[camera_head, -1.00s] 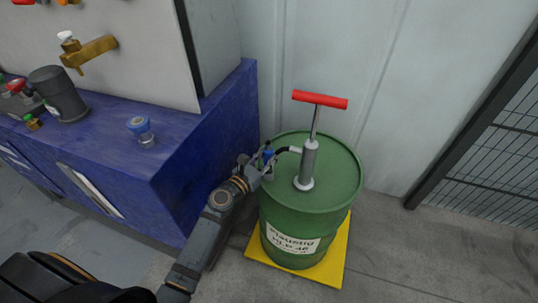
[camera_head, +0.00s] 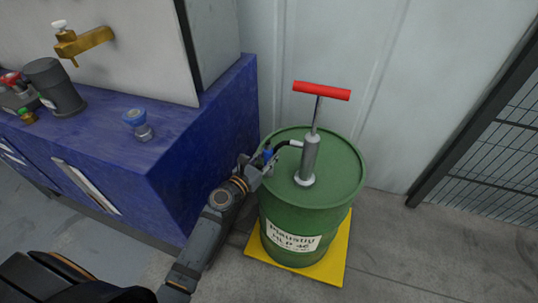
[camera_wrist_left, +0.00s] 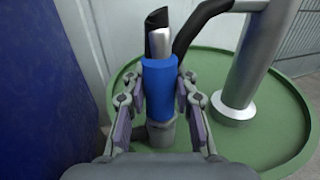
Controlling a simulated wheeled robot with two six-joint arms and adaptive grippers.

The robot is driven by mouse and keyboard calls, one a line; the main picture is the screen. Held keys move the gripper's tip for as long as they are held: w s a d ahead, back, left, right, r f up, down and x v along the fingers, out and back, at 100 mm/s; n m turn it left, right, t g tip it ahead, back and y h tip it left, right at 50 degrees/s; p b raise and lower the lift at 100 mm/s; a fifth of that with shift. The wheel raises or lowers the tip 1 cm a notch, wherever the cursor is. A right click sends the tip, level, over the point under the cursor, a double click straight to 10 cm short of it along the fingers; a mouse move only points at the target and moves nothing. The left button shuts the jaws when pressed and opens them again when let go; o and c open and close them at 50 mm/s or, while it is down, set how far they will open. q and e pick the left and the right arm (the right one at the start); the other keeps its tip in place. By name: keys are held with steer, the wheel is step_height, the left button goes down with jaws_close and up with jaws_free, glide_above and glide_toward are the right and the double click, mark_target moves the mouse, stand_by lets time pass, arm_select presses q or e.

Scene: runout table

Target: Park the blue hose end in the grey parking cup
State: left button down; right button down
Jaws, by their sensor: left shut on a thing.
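The blue hose end (camera_head: 267,154) is at the left side of the green drum's top, in the jaws of my left gripper (camera_head: 263,164). In the left wrist view the blue sleeve (camera_wrist_left: 159,88) stands nearly upright between the fingers of the left gripper (camera_wrist_left: 160,100), which are shut on it. A metal stem with a black tip (camera_wrist_left: 158,20) rises above the sleeve. A grey cup-like piece (camera_wrist_left: 161,135) shows directly below the sleeve; I cannot tell how deep the sleeve sits in it. My right gripper is not in view.
A hand pump (camera_head: 309,160) with a red handle (camera_head: 321,91) stands on the green drum (camera_head: 345,165); its black hose (camera_wrist_left: 192,28) curves close behind the sleeve. The blue cabinet (camera_head: 205,150) is just left of my arm. A mesh fence (camera_head: 493,165) is at the right.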

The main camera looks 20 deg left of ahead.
arm_select(q)
steer(key=shift+f, duration=0.15)
steer(key=c, duration=1)
jaws_free()
steer(key=shift+f, duration=0.1)
steer(key=v, duration=1.2)
